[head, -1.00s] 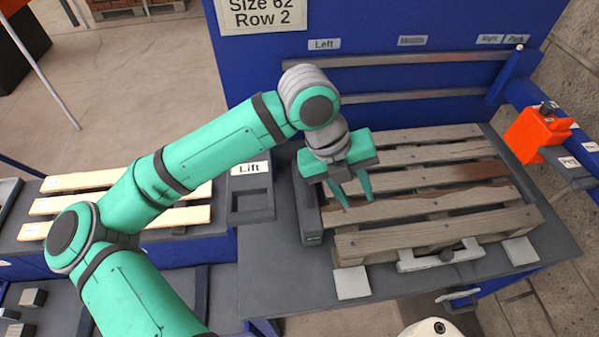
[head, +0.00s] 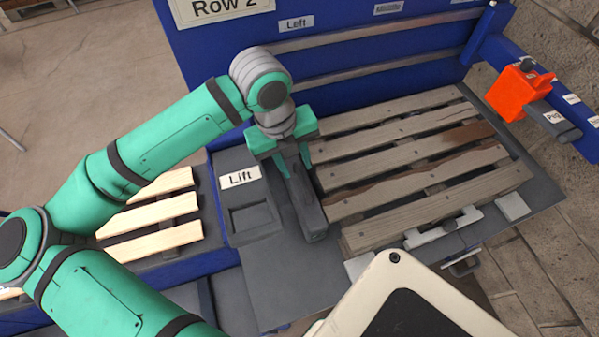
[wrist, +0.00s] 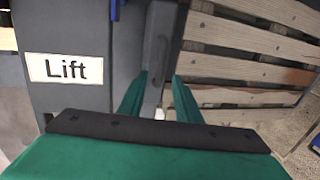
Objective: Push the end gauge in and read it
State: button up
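No part in view is labelled as the end gauge. A long dark grey bar block (head: 309,211) lies along the left end of the weathered pallet (head: 420,150); it also shows in the wrist view (wrist: 158,45). A pale fixture with a dark knob (head: 443,229) sits at the pallet's front edge. I cannot tell which of these is the gauge, and no reading is legible. My gripper (head: 294,163) is over the bar block, fingers pointing down. In the wrist view, the fingertips (wrist: 158,80) are apart, one on each side of the bar. I cannot tell if they touch it.
A grey panel labelled Lift (head: 240,178) with a recess stands left of the bar. A pallet of pale slats (head: 160,210) lies further left. A blue back wall (head: 350,80) with rails rises behind. An orange unit (head: 518,92) is at the right. A cream housing (head: 390,270) is in front.

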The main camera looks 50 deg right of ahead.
aim_at(302, 180)
jog(key=shift+s+d+f, duration=0.1)
jog(key=shift+d+f, duration=0.1)
jog(key=shift+f, duration=0.85)
jog(key=shift+s+d+f, duration=0.1)
jog(key=shift+d+f, duration=0.05)
jog(key=shift+f, duration=0.85)
jog(key=shift+s+d+f, duration=0.1)
jog(key=shift+d+f, duration=0.1)
jog(key=shift+f, duration=0.85)
grip_shut()
